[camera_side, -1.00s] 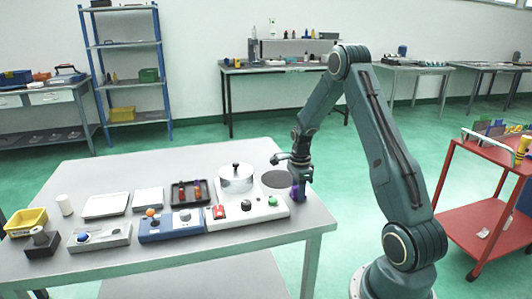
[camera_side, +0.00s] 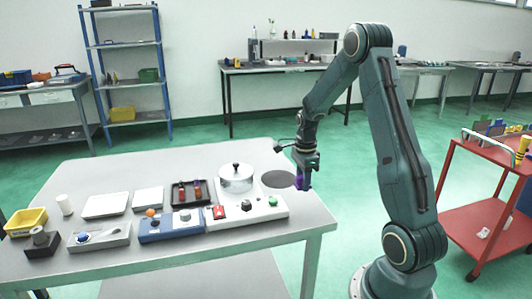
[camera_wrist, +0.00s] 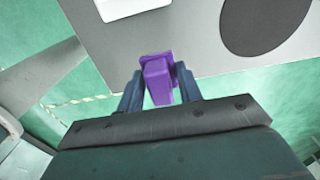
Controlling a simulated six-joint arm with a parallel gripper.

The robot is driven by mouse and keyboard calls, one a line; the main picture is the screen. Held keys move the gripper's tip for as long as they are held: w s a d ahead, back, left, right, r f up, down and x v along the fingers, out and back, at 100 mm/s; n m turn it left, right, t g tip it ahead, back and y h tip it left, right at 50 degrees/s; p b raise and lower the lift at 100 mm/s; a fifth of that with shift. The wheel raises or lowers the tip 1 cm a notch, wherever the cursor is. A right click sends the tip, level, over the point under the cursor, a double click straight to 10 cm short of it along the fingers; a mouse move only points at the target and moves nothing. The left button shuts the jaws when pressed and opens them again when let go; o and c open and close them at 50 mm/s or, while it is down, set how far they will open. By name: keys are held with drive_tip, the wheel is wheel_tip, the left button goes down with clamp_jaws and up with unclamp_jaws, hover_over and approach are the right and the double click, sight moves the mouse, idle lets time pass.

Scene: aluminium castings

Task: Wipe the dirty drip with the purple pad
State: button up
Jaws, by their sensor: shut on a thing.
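My gripper (camera_side: 304,181) is shut on the purple pad (camera_wrist: 158,78), which shows between the two fingers in the wrist view. That patch also shows in the wrist view (camera_wrist: 262,22), ahead and to the right of the pad. I cannot make out a dirty drip in either view.
The grey table (camera_side: 105,172) holds a white unit with a lidded silver pot (camera_side: 236,178), a blue control box (camera_side: 170,226), a dark tray with red items (camera_side: 192,192), white plates and a yellow bin (camera_side: 26,221). A red cart (camera_side: 482,205) stands at the right.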

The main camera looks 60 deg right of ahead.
drive_tip(key=shift+r, duration=1)
